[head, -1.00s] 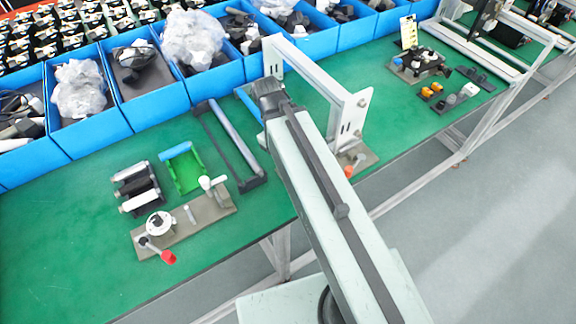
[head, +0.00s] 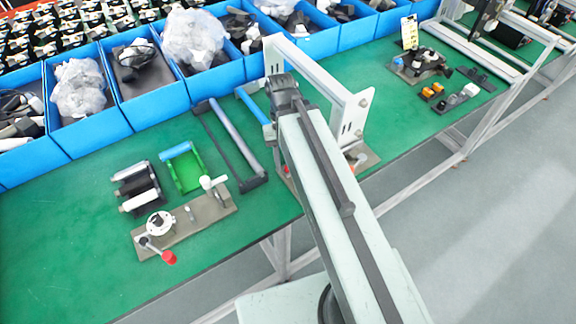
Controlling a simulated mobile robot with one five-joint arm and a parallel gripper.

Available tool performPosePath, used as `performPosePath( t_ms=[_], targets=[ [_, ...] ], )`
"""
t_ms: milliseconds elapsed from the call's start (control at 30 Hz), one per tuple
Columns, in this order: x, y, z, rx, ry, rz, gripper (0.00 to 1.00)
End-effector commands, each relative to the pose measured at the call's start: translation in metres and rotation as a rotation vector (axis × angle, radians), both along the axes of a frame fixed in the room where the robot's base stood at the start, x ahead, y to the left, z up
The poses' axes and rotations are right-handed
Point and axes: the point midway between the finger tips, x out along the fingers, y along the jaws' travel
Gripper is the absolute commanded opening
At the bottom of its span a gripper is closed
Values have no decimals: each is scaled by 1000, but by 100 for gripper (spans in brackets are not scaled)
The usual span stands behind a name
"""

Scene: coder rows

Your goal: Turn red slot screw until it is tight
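I cannot make out a red slot screw for sure. A small red part (head: 287,170) shows at the left edge of my arm, partly hidden by it. A red knob (head: 168,257) sits on a lever of the grey fixture plate (head: 208,220) at the front left of the green bench. My arm reaches over the bench edge toward the white metal frame (head: 318,70). My gripper is hidden behind the dark joint at the arm's far end, so its fingers do not show.
Blue bins (head: 92,125) line the back of the green bench (head: 70,250). A black and grey bar frame (head: 232,148) lies left of my arm. A second fixture (head: 420,64) stands at the far right.

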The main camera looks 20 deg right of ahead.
Motion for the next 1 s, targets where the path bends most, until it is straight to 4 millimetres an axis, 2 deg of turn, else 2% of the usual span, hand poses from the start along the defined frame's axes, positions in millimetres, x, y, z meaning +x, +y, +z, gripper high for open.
performPosePath(
  t_ms=[267,767,1000],
  targets=[
    [-1,-1,5,-2,3,1,35],
    [-2,-1,51,-3,4,1,35],
    [-2,-1,50,-3,4,1,35]
  ],
)
